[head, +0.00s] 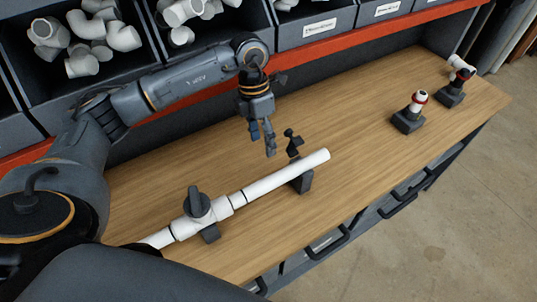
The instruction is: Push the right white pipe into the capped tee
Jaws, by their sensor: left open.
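The right white pipe (285,176) lies slanted above the workbench, its free end pointing up and right. A dark stand (301,182) supports it near that end, with an upright black clamp part (293,141) behind it. Its lower-left end meets the white capped tee (217,210), which has a dark grey cap (196,203) on top. Dark seams show at the joint; how deep the pipe sits, I cannot tell. My left gripper (263,138) is open and empty, fingers down, behind and left of the pipe's free end, apart from it. My right gripper is out of view.
Another white pipe (158,239) leaves the tee at lower left, partly hidden by my body. Two dark holders with red-banded white fittings (416,104) (459,77) stand at the right. Bins of white fittings (93,38) line the back. The wooden bench (370,165) is clear between.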

